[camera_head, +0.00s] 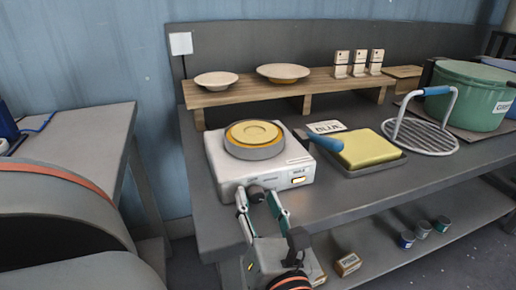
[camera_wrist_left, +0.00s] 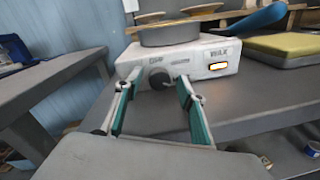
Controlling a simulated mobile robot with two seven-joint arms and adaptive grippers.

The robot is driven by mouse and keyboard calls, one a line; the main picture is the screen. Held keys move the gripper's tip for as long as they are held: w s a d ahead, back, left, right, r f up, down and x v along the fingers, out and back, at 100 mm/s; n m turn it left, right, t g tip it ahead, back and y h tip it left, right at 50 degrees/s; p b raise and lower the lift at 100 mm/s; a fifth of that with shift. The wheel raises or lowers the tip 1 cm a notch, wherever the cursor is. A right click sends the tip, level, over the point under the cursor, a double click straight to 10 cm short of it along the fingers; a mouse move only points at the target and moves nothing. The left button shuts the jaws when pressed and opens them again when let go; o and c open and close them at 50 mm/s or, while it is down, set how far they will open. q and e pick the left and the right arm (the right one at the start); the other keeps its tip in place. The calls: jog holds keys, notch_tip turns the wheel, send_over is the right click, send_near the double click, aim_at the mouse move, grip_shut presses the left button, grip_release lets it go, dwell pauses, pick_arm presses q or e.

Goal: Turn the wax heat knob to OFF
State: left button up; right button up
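The wax heater (camera_head: 226,176) is a white box with a round grey pot (camera_head: 254,150) of yellow wax on top. Its dark round heat knob (camera_head: 257,189) is on the front face, left of a lit orange indicator (camera_wrist_left: 218,66). The knob also shows in the left wrist view (camera_wrist_left: 160,80); its setting is too small to read. My left gripper (camera_head: 258,197) is open in front of the heater, with its teal-padded fingers apart on either side of the knob. In the left wrist view the gripper (camera_wrist_left: 154,84) shows a gap between each fingertip and the knob. My right gripper is not in view.
A tray (camera_head: 374,167) with a yellow pad and a blue-handled tool stand right of the heater. A wire rack (camera_head: 425,137) and green pot (camera_head: 468,97) are farther right. A wooden shelf (camera_head: 330,84) runs behind. Cans and a small box (camera_head: 347,264) sit on the lower shelf.

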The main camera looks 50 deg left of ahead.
pick_arm(q)
jog(key=shift+w+a, duration=0.1)
jog(key=shift+a, duration=0.1)
jog(key=c, duration=1.1)
